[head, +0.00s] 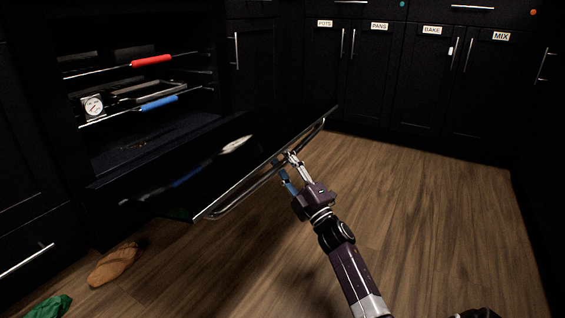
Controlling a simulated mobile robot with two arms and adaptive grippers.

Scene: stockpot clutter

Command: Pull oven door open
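The oven door (190,180) is swung down, hinged at its lower edge, and stands open at a slant. Its long metal bar handle (237,200) runs along the door's outer edge. My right gripper (285,159) is at the handle, right of its middle, with its fingers about the bar. One finger is silver and the other bluish. I cannot tell whether the fingers are closed tight on the bar. The oven cavity (145,140) shows dark above the door. My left gripper is not in view.
Inside the oven are racks with a red grip (152,61) and a blue grip (159,104), and a dial thermometer (93,106). A brown mitt-like item (113,265) and green cloth (50,307) lie on the floor. Labelled cabinets (430,75) stand behind. The wooden floor (430,200) at right is clear.

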